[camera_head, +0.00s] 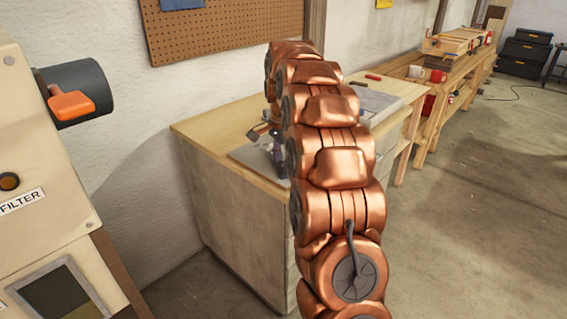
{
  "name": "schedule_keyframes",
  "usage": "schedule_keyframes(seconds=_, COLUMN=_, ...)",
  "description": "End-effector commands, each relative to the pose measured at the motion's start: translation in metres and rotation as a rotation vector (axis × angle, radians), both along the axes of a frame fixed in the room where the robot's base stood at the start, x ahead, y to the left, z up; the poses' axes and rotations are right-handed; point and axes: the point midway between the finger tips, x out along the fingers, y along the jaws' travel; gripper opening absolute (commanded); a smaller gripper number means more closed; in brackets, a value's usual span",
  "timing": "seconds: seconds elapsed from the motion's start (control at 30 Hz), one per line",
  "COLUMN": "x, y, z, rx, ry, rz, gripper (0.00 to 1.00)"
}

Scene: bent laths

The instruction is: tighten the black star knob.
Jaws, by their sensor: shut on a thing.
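My copper arm rises through the middle of the head view and bends down at its far end over the wooden workbench (205,122). My gripper (276,148) is mostly hidden behind the arm; only small dark parts show at the arm's left edge, low over the bench top. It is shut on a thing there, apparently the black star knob. The knob's own outline cannot be made out, and its contact with the fingers is hidden. A grey sheet or plate (243,155) lies on the bench under these dark parts.
A beige cabinet (35,140) with a dark cylinder (85,88) and an orange handle (70,105) stands at the left. A pegboard (220,35) hangs behind the bench. A longer bench (440,95) stands at the back right. The floor (480,220) at the right is clear.

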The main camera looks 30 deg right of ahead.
Motion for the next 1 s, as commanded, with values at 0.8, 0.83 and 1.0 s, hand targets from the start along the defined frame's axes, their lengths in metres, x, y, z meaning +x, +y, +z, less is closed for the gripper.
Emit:
schedule_keyframes(seconds=0.8, x=0.0011, y=0.0002, z=0.0012, rx=-0.001, ry=-0.005, rz=-0.088, gripper=0.44)
schedule_keyframes(seconds=0.83, x=0.001, y=0.0002, z=0.0011, rx=-0.001, ry=-0.004, rz=-0.088, gripper=0.47)
schedule_keyframes(seconds=1.0, x=0.0006, y=-0.0002, z=0.0006, rx=0.0, ry=-0.003, rz=-0.089, gripper=0.64)
